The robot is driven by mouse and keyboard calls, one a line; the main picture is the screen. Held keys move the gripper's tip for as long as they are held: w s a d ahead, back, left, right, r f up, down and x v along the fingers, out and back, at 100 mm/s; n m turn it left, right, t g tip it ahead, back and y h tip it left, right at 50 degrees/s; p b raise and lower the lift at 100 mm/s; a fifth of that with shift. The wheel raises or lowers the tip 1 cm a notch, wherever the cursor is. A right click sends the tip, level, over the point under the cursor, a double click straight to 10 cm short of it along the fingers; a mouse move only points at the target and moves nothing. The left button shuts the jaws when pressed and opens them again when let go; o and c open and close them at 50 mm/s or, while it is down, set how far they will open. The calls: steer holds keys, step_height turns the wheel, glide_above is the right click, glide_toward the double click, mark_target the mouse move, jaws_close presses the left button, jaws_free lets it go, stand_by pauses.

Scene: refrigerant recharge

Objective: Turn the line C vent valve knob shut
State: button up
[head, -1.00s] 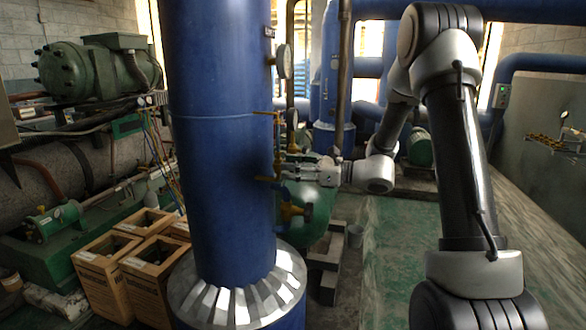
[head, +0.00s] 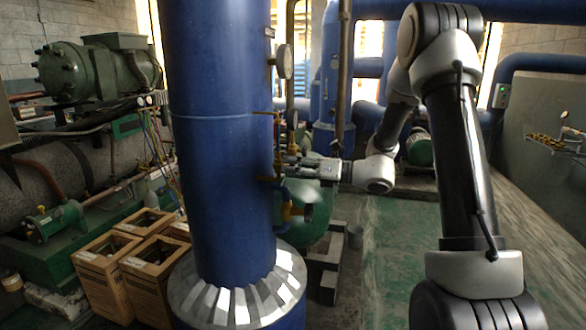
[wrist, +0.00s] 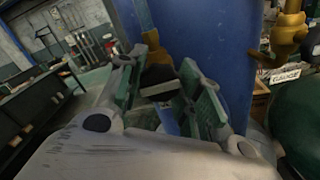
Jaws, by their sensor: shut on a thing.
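In the wrist view, a dark knob with a brass-yellow stem (wrist: 153,48) sits between the two green-padded fingers of my gripper (wrist: 165,88), in front of the blue column. My gripper is shut on this knob; the fingers hide part of it. I cannot read any line letter on it. In the head view, my gripper (head: 288,168) reaches in from the right to the brass pipework (head: 277,140) at the right side of the column. The knob is too small and too hidden to make out there.
The large blue column (head: 222,150) stands close on the left of my gripper. Another brass fitting (wrist: 287,32) and a white tag (wrist: 284,74) are at the right in the wrist view.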

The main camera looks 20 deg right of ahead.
steer(key=shift+f, duration=0.15)
stand_by(0.3)
steer(key=o, duration=1)
steer(key=shift+o, duration=0.2)
steer(key=v, duration=1.2)
